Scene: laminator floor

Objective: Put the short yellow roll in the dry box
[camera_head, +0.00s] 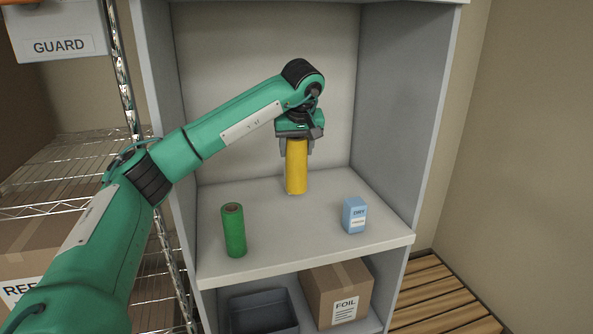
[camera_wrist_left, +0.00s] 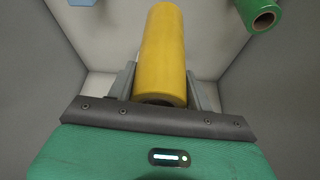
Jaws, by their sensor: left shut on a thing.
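The yellow roll (camera_head: 296,168) is upright in the shelf cabinet, toward the back middle of the upper shelf. My left gripper (camera_head: 296,147) is above it and shut on its top end. In the left wrist view the yellow roll (camera_wrist_left: 164,55) lies between the two grey fingers. Whether its lower end touches the shelf I cannot tell. I see no box clearly marked as the dry box; a small blue pack (camera_head: 354,215) with a label stands at the right of the shelf. My right gripper is not in view.
A green roll (camera_head: 233,230) stands at the front left of the shelf (camera_head: 300,262). Below are a grey bin (camera_head: 262,318) and a cardboard box labelled FOIL (camera_head: 337,290). Cabinet walls close both sides. A wire rack is at the left, a wooden pallet (camera_head: 440,300) at the right.

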